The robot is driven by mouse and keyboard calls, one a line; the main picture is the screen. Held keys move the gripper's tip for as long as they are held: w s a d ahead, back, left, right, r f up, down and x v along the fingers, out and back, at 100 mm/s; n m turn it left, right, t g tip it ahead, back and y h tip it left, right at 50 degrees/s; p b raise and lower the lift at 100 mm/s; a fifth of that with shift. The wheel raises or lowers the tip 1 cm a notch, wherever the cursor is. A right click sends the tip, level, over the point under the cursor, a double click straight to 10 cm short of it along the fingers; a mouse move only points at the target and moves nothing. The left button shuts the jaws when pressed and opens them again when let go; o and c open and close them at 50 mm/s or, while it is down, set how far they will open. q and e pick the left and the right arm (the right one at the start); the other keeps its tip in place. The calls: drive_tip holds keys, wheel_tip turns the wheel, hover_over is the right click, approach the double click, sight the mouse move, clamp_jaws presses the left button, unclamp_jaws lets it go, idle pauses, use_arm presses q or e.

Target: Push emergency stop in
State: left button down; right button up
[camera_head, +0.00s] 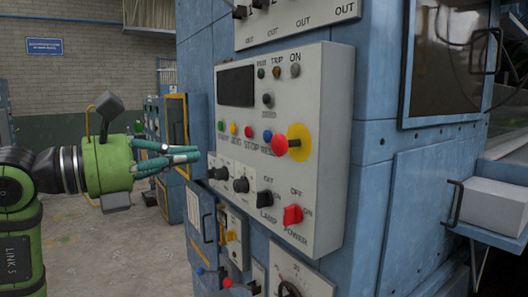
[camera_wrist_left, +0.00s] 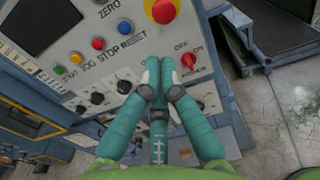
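The emergency stop is a red mushroom button (camera_head: 280,145) on a yellow disc (camera_head: 300,142), at the right side of a light grey control panel (camera_head: 335,95). In the left wrist view, the red button (camera_wrist_left: 163,11) is at the top edge, beyond the fingertips and partly cut off. My left gripper (camera_head: 198,156) is left of the panel, its teal fingers together and empty, pointing right. In the left wrist view, the fingertips of my left gripper (camera_wrist_left: 159,66) meet below the button, apart from it. My right gripper is not in view.
The panel also carries small coloured buttons, including a blue one (camera_head: 267,135), black knobs (camera_head: 241,185) and a red power switch (camera_head: 292,214). The panel is on a blue machine cabinet (camera_head: 375,145). A small open cabinet door (camera_head: 200,222) stands below left. Concrete floor (camera_head: 110,250) is clear at left.

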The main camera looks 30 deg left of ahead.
use_arm(q)
drive_tip(key=p, duration=0.9)
approach(273, 145)
drive_tip(key=x, duration=0.6)
drive_tip(key=shift+w+r, duration=0.1)
drive_tip(key=shift+r, duration=0.1)
drive_tip(key=shift+w+d+f, duration=0.2)
drive_tip(key=shift+w, duration=0.25)
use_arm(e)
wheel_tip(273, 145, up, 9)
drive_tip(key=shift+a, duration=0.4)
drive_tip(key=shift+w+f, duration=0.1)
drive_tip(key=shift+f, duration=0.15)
